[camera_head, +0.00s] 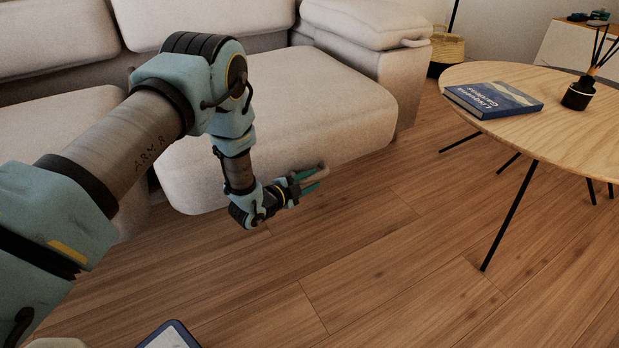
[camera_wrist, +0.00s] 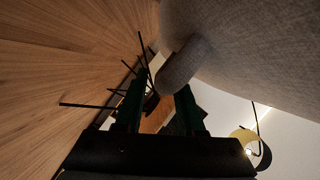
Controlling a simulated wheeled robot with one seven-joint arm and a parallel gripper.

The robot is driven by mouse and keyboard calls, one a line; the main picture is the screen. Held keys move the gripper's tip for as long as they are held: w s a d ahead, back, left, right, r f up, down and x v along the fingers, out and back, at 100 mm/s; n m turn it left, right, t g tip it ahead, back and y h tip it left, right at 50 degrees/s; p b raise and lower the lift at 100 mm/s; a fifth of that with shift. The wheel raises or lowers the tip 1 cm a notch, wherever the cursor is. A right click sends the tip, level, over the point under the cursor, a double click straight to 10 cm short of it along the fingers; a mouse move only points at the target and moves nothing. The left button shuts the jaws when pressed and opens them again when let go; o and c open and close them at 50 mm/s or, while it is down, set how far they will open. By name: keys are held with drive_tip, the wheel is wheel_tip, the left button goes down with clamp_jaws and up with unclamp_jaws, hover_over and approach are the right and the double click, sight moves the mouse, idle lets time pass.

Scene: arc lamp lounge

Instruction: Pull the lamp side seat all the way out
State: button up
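The lamp side seat (camera_head: 310,105) is the pale fabric seat at the sofa's right end in the head view. Its grey fabric fills the upper right of the wrist view (camera_wrist: 260,45). My gripper (camera_head: 307,180) is low in front of the seat.
A round wooden table (camera_head: 560,115) on thin black legs stands at the right, with a blue book (camera_head: 492,98) and a reed diffuser (camera_head: 579,95). A basket (camera_head: 446,50) is behind. The wooden floor (camera_head: 370,250) before the seat is clear.

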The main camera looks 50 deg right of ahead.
drive_tip(key=o, duration=0.4)
drive_tip(key=shift+c, duration=0.2)
drive_tip(key=p+v, duration=0.3)
drive_tip(key=v, duration=0.7)
drive_tip(key=shift+a, duration=0.35)
drive_tip(key=shift+s+r, duration=0.1)
